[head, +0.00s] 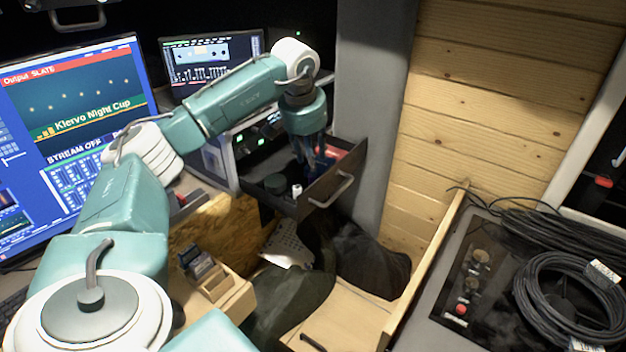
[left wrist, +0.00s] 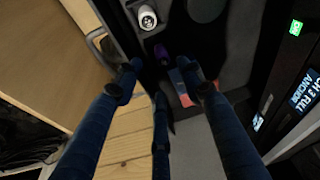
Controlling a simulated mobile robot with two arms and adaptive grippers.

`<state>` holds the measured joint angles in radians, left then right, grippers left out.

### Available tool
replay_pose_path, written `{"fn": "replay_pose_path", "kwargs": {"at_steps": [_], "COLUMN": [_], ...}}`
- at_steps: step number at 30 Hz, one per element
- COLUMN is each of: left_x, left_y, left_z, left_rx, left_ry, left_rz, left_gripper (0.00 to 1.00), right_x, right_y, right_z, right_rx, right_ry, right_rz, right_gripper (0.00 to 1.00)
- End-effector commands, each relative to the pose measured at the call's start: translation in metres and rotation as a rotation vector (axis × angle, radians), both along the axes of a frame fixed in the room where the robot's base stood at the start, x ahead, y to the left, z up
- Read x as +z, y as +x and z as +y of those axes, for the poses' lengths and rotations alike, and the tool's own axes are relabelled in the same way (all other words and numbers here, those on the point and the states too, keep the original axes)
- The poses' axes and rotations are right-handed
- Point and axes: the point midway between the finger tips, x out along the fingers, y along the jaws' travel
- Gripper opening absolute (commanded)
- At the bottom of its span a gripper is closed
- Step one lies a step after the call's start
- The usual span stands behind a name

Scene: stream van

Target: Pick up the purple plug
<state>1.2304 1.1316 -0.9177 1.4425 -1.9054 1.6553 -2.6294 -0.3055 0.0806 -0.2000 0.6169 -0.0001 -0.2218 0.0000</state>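The purple plug (left wrist: 162,53) lies in the dark open drawer (head: 335,188). In the left wrist view it is small and dark, just beyond the fingertips and between them. I cannot make it out in the head view, where my left gripper is over that part of the drawer. My left gripper (head: 312,166) points down into the drawer. In the left wrist view its blue fingers (left wrist: 162,76) are spread apart, with nothing held between them. My right gripper is not in view.
A white-topped cylinder (head: 297,190) and a dark round item (head: 275,183) share the drawer. A red and blue item (left wrist: 182,88) lies close to the fingertips. Monitors (head: 75,115) stand at left. Coiled black cable (head: 568,300) lies on the case at right.

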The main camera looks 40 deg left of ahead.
Motion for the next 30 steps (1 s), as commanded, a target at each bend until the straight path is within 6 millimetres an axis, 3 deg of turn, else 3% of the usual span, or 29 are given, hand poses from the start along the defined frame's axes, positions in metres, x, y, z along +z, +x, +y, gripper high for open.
{"fn": "replay_pose_path", "kwargs": {"at_steps": [5,13,22,23,28,30], "left_x": [-0.012,-0.048,-0.056,-0.056,-0.056,-0.056], "left_y": [0.002,0.011,0.013,0.013,0.013,0.013], "left_z": [0.003,0.01,0.011,0.011,0.011,0.011], "left_rx": [0.0,-0.001,-0.001,-0.001,-0.001,-0.001], "left_ry": [-0.001,-0.003,-0.002,-0.002,-0.002,-0.002], "left_rz": [0.003,0.002,-0.002,-0.002,-0.002,-0.002], "left_gripper": [0.4,0.4,0.4,0.38,0.04,0.0], "right_x": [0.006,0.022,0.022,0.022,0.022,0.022], "right_y": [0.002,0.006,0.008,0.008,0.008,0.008], "right_z": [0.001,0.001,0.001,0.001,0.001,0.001], "right_rx": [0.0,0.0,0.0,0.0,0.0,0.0], "right_ry": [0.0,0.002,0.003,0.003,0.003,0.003], "right_rz": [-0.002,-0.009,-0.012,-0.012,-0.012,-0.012], "right_gripper": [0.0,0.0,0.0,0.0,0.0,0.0]}}
